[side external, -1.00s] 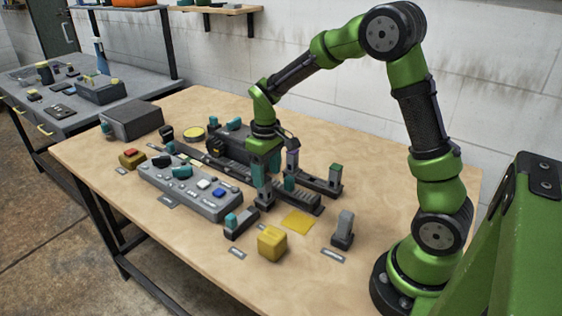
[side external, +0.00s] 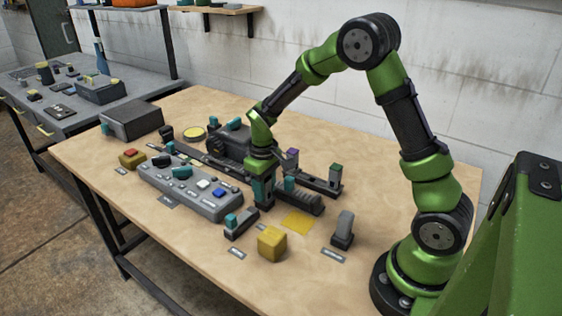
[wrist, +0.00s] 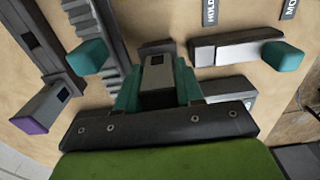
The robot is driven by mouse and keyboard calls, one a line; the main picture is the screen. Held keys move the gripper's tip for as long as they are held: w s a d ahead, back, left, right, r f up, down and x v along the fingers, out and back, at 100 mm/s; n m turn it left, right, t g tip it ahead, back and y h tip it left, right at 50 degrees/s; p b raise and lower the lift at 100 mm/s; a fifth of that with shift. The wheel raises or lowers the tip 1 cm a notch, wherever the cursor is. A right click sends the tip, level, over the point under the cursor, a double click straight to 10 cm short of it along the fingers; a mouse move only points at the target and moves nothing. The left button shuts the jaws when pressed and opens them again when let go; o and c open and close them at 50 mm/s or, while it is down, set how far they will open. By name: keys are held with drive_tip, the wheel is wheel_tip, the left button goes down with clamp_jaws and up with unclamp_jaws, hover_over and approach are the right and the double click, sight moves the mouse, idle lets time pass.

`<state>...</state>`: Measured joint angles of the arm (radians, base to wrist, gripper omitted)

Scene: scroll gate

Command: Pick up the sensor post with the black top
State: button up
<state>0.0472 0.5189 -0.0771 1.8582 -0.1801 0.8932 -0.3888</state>
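In the wrist view, a grey sensor post (wrist: 157,64) with a small dark window and a dark top stands between the teal fingers of my gripper (wrist: 158,88). The fingers lie close on both sides of it; whether they press on it is unclear. In the side view my gripper (side external: 262,190) points down, low over the table behind the button panel, and hides most of that post. A grey post with a purple top (wrist: 40,110) stands to its left in the wrist view; it also shows in the side view (side external: 291,158). A green-topped post (side external: 335,175) stands further right.
A grey button panel (side external: 190,188) lies left of my gripper. A toothed dark rail (side external: 305,203) with a teal block lies close on the right. A teal-knobbed slider (side external: 238,226), yellow cube (side external: 271,243) and grey lever (side external: 343,230) stand in front.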

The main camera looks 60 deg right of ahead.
clamp_jaws()
drive_tip(key=shift+r, duration=0.15)
